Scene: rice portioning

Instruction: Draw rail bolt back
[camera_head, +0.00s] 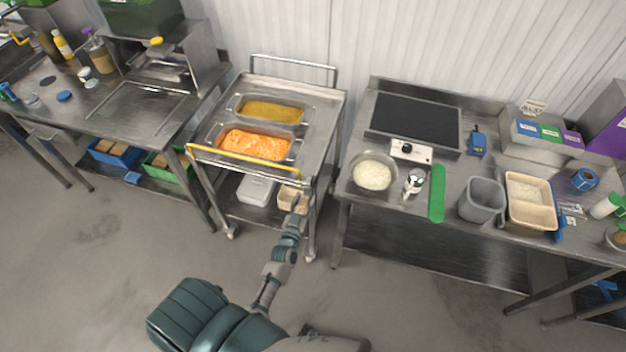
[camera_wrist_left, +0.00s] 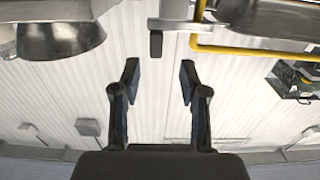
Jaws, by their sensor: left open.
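The yellow rail (camera_head: 240,162) runs along the near edge of the steel cart (camera_head: 325,120). It also shows at the upper right in the left wrist view (camera_wrist_left: 245,49). A small dark block (camera_wrist_left: 156,44) on a steel upright, perhaps the rail bolt's knob, is just beyond my left fingertips in that view. My left gripper (camera_wrist_left: 159,75) is open, with nothing between its fingers, and the block lies roughly in line with the gap. In the head view my left gripper (camera_head: 299,203) is at the cart's near right corner. The bolt cannot be made out there. My right gripper is not in view.
Two food pans, one yellow (camera_head: 270,111) and one orange (camera_head: 254,145), sit on the cart top. The right counter (camera_head: 450,205) holds a rice bowl (camera_head: 373,174) and a grey tub (camera_head: 482,200). A steel bench (camera_head: 125,115) stands left. Open floor lies in front.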

